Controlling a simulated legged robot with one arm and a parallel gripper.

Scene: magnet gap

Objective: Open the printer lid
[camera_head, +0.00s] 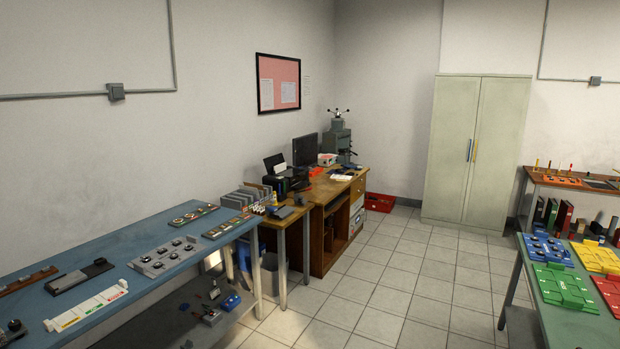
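A small black printer-like machine (286,182) stands in the middle distance, between the blue bench and the wooden desk. A dark upright panel with a white sheet (276,163) rises at its back. It is too small to tell whether its lid is open or shut. My gripper is not in view.
A long blue bench (135,240) with panels runs along the left wall. The wooden desk (341,187) holds a dark monitor (305,150). A green table (575,325) is at right, a tall cabinet (476,150) behind. The tiled floor (400,270) between is clear.

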